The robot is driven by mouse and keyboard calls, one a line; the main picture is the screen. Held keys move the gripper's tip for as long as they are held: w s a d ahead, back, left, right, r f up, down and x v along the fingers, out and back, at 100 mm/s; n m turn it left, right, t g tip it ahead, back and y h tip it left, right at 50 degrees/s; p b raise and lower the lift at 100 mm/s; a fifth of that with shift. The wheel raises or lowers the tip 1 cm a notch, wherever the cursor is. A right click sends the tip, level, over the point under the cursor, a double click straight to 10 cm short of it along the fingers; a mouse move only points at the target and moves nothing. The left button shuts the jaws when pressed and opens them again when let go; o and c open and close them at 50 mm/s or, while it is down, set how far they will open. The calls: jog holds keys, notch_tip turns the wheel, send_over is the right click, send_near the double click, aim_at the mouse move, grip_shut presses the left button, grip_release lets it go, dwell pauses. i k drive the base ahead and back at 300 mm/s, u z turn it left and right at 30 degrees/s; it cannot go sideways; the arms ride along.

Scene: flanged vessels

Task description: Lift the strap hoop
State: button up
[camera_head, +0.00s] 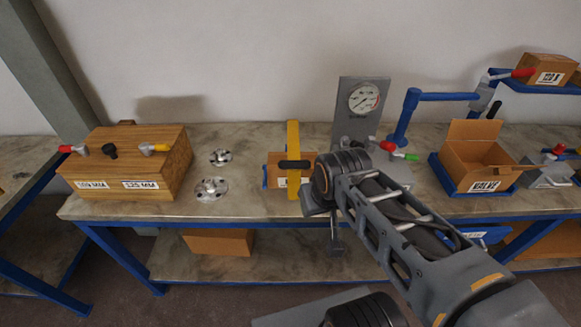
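A yellow upright strap (293,138) with a black bar across its middle stands near the front of the bench, left of my arm; I take it as the strap hoop. It stands against or around a small cardboard box (277,178); I cannot tell which. My gripper (336,244) hangs below the dark wrist, in front of the bench edge, to the right of and lower than the strap. Its fingers are small and partly hidden, so I cannot tell whether they are open. The strap appears apart from my gripper.
The bench (240,195) holds a wooden box (135,165) with taps at left and two metal flanges (212,188). A gauge panel (364,98) stands behind my wrist. An open cardboard box (478,160) sits at right beside blue piping (408,115). Bench between flanges and strap is clear.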

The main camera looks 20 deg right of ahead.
aim_at(293, 165)
jog(key=z, duration=0.1)
jog(key=k, duration=1)
jog(key=u, duration=1.2)
jog(key=i, duration=1.5)
jog(key=z, duration=0.4)
